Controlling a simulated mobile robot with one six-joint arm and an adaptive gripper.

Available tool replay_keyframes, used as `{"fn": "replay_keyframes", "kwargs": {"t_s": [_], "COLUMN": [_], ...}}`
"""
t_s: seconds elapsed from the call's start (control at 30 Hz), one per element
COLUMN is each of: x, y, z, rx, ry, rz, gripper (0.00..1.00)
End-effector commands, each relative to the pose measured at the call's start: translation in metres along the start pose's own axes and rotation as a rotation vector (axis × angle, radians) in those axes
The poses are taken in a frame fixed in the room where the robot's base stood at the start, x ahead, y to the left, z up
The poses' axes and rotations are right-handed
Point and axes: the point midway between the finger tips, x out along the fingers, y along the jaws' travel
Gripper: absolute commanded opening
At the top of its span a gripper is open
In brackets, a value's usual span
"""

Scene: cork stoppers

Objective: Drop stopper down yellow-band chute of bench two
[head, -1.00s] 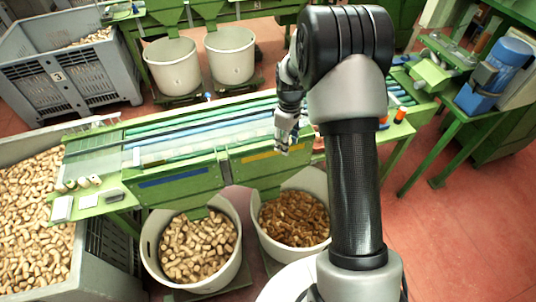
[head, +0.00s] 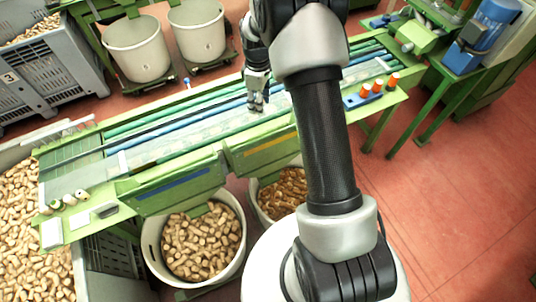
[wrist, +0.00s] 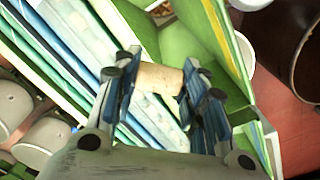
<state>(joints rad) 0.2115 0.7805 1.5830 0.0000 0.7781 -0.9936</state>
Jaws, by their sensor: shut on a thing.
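My gripper (head: 257,101) is over the belt of the near green bench (head: 130,205), up and slightly left of the yellow-band chute (head: 268,144) in the head view. In the wrist view my gripper (wrist: 157,85) is shut on a pale cork stopper (wrist: 158,78), held crosswise between the fingers. The yellow band (wrist: 243,55) shows to the right of the stopper there, beside the green chute walls. The blue-band chute (head: 185,183) is left of the yellow one in the head view. No number on this bench is readable.
Under the chutes stand a bucket of pale corks (head: 240,262) and a bucket of darker corks (head: 254,196). Orange-topped items (head: 377,87) stand at the bench's right end. A cork-filled bin is at left. Red floor (head: 450,190) is clear at right.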

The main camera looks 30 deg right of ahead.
Motion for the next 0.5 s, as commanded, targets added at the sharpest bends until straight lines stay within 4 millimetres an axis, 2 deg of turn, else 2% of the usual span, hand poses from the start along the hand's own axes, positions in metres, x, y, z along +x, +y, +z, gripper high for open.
{"fn": "replay_keyframes", "kwargs": {"t_s": [0.03, 0.17, 0.47, 0.5], "x": [0.01, 0.02, 0.022, 0.022], "y": [0.0, 0.0, 0.0, 0.0], "z": [0.0, 0.0, 0.0, 0.0], "rx": [0.0, 0.0, 0.0, 0.0], "ry": [-0.001, -0.001, 0.0, 0.0], "rz": [-0.001, -0.001, 0.0, 0.0], "gripper": [0.31, 0.31, 0.31, 0.4]}}
